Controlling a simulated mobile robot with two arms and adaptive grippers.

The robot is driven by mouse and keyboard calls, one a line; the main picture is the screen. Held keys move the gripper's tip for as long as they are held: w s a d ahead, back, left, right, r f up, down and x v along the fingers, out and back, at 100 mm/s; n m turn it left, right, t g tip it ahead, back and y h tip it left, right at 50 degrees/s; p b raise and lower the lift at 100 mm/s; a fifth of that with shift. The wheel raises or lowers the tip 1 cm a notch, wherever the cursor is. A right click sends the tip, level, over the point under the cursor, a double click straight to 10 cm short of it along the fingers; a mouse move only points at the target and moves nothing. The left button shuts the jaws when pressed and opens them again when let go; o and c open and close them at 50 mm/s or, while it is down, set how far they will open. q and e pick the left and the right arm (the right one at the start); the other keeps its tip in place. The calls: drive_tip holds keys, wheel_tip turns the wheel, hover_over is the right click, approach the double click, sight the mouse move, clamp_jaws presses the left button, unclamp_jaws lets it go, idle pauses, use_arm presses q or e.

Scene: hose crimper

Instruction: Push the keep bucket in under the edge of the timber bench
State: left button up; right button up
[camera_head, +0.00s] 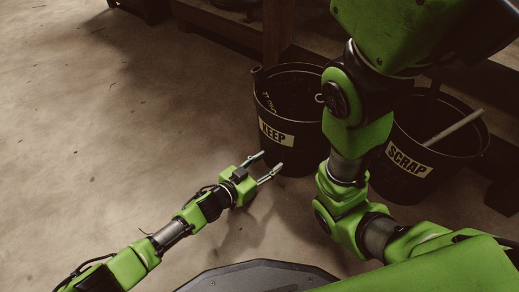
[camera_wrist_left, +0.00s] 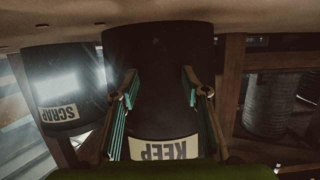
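The keep bucket (camera_head: 302,148) is black, upright on the floor, with a pale KEEP label facing me. Its right side is hidden behind my right arm. My left gripper (camera_head: 271,161) is low in front of the bucket, fingers spread and empty, tips close to the bucket wall; I cannot tell if they touch. In the left wrist view the bucket (camera_wrist_left: 158,55) appears upside down, filling the space between and beyond the open fingers. The timber bench (camera_head: 222,24) stands behind the bucket, with a post just behind its rim. My right gripper is out of view.
A black scrap bucket (camera_head: 440,165) stands to the right, with a pale stick leaning out of it. It also shows in the left wrist view (camera_wrist_left: 65,82). My right arm crosses in front of both buckets. The concrete floor (camera_head: 120,110) on the left is clear.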

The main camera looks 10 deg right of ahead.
sight(273, 157)
use_arm(q)
drive_tip(key=shift+w+d+b, duration=0.5)
drive_tip(key=shift+w+d, duration=0.1)
drive_tip(key=shift+d, duration=0.25)
drive_tip(key=shift+w+d+b, duration=0.45)
drive_tip(key=shift+w+d, duration=0.1)
drive_tip(key=shift+d, duration=0.25)
drive_tip(key=shift+w+d+b, duration=0.3)
drive_tip(key=shift+w+d, duration=0.5)
drive_tip(key=shift+d, duration=0.3)
drive_tip(key=shift+s+a+r+p, duration=0.15)
drive_tip(key=shift+s+a+p, duration=0.2)
drive_tip(key=shift+p, duration=0.25)
drive_tip(key=s+a+p, duration=0.1)
drive_tip(key=a+p, duration=0.1)
drive_tip(key=a, duration=0.1)
drive_tip(key=shift+s+p, duration=0.4)
drive_tip(key=shift+s+a+p, duration=0.45)
drive_tip(key=shift+s+a, duration=0.05)
drive_tip(key=shift+a, duration=0.1)
